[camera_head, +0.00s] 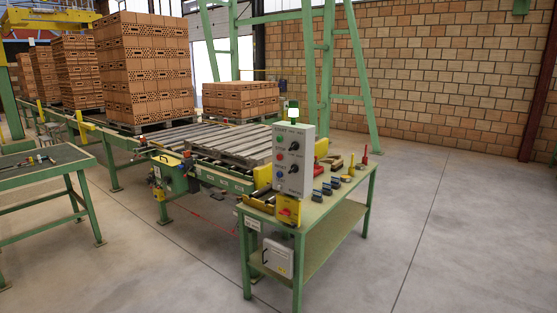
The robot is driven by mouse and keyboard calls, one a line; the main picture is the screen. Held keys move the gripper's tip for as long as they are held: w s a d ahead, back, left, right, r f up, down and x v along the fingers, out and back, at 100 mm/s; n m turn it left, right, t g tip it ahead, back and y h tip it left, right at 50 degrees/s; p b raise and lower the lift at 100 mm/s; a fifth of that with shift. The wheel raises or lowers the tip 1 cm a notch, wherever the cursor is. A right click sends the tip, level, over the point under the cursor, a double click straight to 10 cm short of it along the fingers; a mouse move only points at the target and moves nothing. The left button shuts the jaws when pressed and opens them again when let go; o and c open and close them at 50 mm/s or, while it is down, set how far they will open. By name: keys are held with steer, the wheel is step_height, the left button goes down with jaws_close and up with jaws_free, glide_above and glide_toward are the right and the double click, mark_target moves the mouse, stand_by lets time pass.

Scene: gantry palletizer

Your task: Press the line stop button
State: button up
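A grey upright control box (293,161) stands at the near left end of a green-legged table (325,207). Its front face carries several small coloured buttons and dark knobs, with labels too small to read. A red button (280,157) shows on its left side, but I cannot tell whether it is the line stop button. Below the box is a yellow unit with a red handle (287,211). My gripper is not in view.
Behind the table runs a roller conveyor with an empty wooden pallet (232,145) and brick stacks (147,70). Small dark blocks (327,189) and red and yellow tools lie on the table. A workbench (40,160) stands at left. Floor (450,220) at right is clear.

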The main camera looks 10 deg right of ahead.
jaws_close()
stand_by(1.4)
